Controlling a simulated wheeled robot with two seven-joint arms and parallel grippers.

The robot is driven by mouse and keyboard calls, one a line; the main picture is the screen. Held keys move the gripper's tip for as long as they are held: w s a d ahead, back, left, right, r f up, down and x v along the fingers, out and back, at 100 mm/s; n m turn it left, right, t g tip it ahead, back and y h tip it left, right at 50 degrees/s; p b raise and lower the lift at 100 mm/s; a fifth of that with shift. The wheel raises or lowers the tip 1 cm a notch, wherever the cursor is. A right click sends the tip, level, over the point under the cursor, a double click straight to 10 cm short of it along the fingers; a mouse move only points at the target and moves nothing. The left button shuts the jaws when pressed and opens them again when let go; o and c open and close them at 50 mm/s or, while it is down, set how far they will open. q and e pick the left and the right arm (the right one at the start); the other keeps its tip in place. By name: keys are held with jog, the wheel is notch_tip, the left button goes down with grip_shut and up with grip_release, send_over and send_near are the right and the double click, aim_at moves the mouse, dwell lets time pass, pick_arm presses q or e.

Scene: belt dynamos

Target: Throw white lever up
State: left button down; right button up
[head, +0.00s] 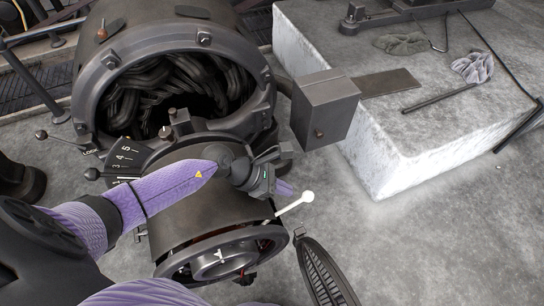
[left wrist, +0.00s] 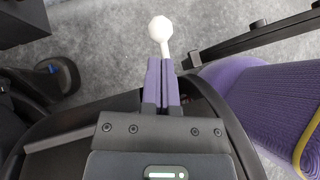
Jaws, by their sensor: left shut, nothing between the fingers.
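The white lever (head: 293,206) has a round ball knob and sticks out to the right from the side of the dark dynamo housing (head: 190,222), its knob end tilted a little up. My left gripper (head: 286,188) is shut and empty, with its purple fingertips close beside the lever. In the left wrist view the shut fingers (left wrist: 162,68) point at the lever's stem, and the white knob (left wrist: 160,28) shows just beyond their tips. I cannot tell whether the fingers touch the stem. The lever's base is partly hidden. My right gripper is not in view.
A large dynamo ring with dark coils (head: 180,85) stands behind the housing. A grey box (head: 325,105) and a pale stone block (head: 400,150) with a cloth (head: 472,68) are at right. A dark ribbed wheel (head: 325,275) stands at the front. Concrete floor right of the lever is clear.

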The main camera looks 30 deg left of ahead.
aim_at(308, 193)
pick_arm(q)
jog(key=b+x, duration=0.1)
jog(key=x, duration=0.2)
jog(key=shift+g+y, duration=0.8)
jog(key=shift+g, duration=0.1)
jog(key=w+d+f, duration=0.2)
jog(key=w+f, duration=0.1)
jog(key=shift+d, duration=0.2)
jog(key=shift+w+d+f+b, duration=0.1)
jog(key=shift+w+f+b, duration=0.15)
jog(key=shift+b, duration=0.2)
jog(key=shift+s+r, duration=0.1)
